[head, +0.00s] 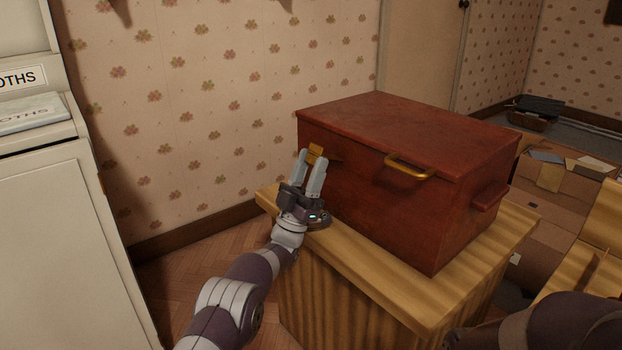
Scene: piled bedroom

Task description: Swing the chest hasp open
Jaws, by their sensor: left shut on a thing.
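The dark red chest (400,130) stands on a yellow striped wooden stand, its lid down. A brass hasp (317,151) shows at the left end of its front face, between the fingers of my left gripper (313,163). The gripper is shut on the hasp, and its fingers hide part of it. A brass handle (412,170) sticks out from the front edge of the lid. Part of my right arm shows at the bottom right; its gripper is out of view.
The stand (370,270) has a narrow bare rim in front of the chest. A white cabinet (60,230) stands at the left. Cardboard boxes (545,190) are piled at the right. Wooden floor lies open between cabinet and stand.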

